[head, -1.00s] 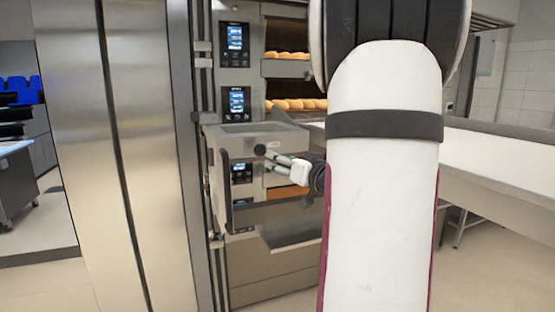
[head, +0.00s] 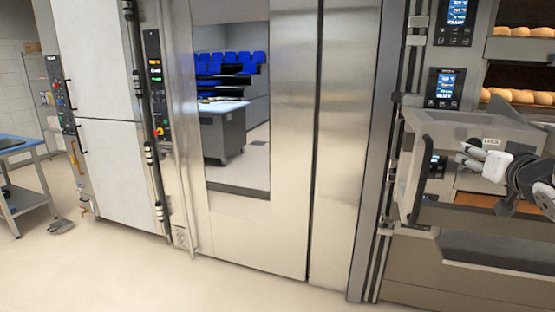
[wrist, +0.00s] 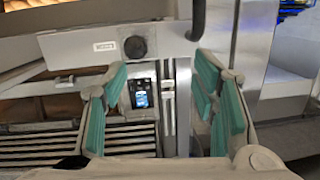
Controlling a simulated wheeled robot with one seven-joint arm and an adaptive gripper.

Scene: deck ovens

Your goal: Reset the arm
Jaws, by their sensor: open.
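My gripper (head: 466,155) is at the right of the head view, in front of the deck oven (head: 400,255). It overlaps the top part of the oven's opened door (head: 470,122) in that view; I cannot tell whether it touches. In the wrist view my gripper (wrist: 162,88) has its teal-padded fingers wide apart, with nothing held between them. Behind the gap are a door edge with a dark round knob (wrist: 135,47) and a small lit control screen (wrist: 140,96).
Bread rolls (head: 520,95) lie in the upper decks. The opened door's handle (head: 418,185) sticks out left of my gripper. A tall steel cabinet (head: 290,140) with a window fills the middle. A blue-topped table (head: 20,145) stands far left. The floor in front is clear.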

